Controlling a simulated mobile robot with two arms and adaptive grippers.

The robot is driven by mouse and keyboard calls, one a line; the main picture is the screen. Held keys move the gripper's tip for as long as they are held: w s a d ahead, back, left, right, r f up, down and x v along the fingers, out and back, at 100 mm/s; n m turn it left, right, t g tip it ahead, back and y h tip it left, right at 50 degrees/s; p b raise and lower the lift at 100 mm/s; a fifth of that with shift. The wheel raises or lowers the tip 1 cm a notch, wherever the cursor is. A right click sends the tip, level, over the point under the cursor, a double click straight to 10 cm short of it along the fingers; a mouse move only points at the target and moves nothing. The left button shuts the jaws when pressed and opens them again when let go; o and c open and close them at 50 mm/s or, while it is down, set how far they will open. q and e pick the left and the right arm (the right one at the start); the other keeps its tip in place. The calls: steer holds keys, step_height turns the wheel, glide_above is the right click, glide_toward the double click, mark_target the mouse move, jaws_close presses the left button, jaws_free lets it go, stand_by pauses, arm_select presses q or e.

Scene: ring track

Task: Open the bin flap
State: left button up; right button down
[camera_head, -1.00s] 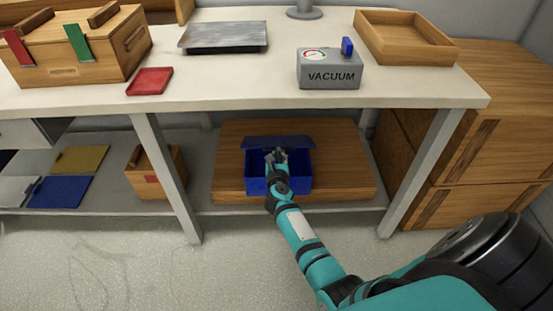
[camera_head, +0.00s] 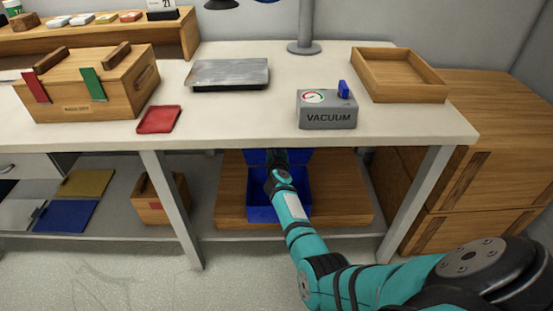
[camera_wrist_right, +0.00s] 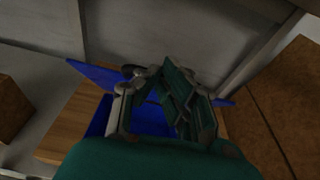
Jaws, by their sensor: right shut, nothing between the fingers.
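The blue bin (camera_head: 262,213) stands on a wooden board on the shelf under the table. Its blue flap (camera_head: 256,157) is raised at the back of the bin, behind my right gripper, and the bin's front interior shows open. The table edge hides part of the flap's top. My right gripper (camera_head: 279,158) is shut and empty, reaching over the bin at the flap. In the right wrist view, the flap (camera_wrist_right: 98,76) spans behind the fingers; whether they touch it I cannot tell. My left gripper is not in view.
The table's front edge (camera_head: 330,145) hangs low above the gripper, with legs (camera_head: 173,210) on either side. The wooden board (camera_head: 345,205) carries the bin. A small wooden box (camera_head: 160,200) stands left. Wooden crates (camera_head: 480,150) stand right. The floor in front is clear.

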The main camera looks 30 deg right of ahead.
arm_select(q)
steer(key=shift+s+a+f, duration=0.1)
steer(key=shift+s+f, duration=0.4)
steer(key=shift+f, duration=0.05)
arm_select(e)
steer(key=shift+w+d+r, duration=0.45)
steer(key=shift+w+r, duration=0.05)
steer(key=shift+w, duration=0.25)
steer(key=shift+w+d+r, duration=0.4)
steer(key=shift+w+r, duration=0.05)
steer(key=shift+w, duration=0.25)
